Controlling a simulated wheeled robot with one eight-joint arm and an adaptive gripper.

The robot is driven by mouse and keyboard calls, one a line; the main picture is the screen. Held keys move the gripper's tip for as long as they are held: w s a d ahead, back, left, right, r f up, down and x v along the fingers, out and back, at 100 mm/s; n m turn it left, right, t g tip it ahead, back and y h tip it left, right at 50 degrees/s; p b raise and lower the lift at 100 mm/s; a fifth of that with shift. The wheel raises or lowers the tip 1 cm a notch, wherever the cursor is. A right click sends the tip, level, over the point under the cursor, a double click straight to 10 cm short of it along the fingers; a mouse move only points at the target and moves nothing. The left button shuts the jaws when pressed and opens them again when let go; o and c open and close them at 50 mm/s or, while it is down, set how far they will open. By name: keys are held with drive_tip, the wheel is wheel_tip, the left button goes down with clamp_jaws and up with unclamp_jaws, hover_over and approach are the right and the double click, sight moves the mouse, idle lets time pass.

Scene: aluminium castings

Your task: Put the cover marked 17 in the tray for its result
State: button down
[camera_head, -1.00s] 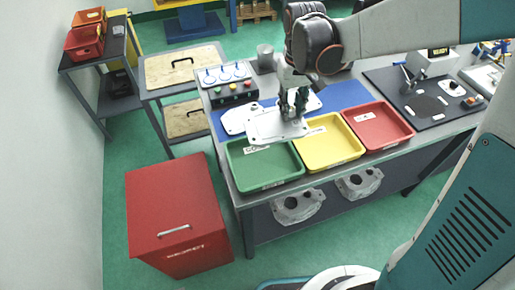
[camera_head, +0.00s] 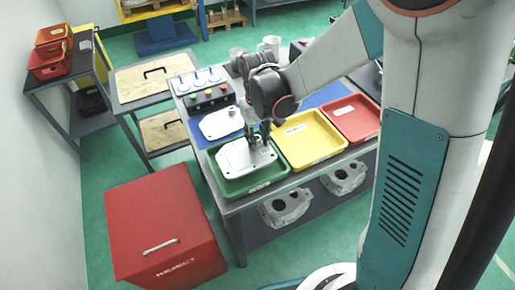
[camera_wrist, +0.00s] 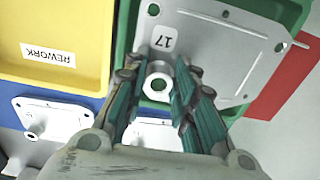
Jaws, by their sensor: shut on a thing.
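The cover marked 17 (camera_wrist: 240,45) is a flat light-grey plate with corner holes and a central boss. My gripper (camera_wrist: 158,80) is shut on the boss, and the number label beside it is readable in the wrist view. In the head view the cover (camera_head: 236,158) is over the green tray (camera_head: 228,188), roughly level and within most of its outline. My gripper (camera_head: 260,140) is above it. I cannot tell whether the cover touches the tray floor. The yellow tray (camera_head: 312,148), labelled REWORK in the wrist view (camera_wrist: 60,25), is to the right.
A red tray (camera_head: 355,120) is beyond the yellow one. Other pale covers (camera_head: 220,124) lie on the blue mat behind the green tray. A control box with coloured buttons (camera_head: 208,100) stands behind. A red reject bin (camera_head: 150,215) stands on the floor in front, left of the table.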

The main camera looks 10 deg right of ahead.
sight(258, 146)
drive_tip(key=shift+f+b, duration=0.7)
drive_tip(key=shift+f, duration=1.6)
drive_tip(key=shift+f, duration=0.1)
drive_tip(key=c, duration=1.3)
unclamp_jaws()
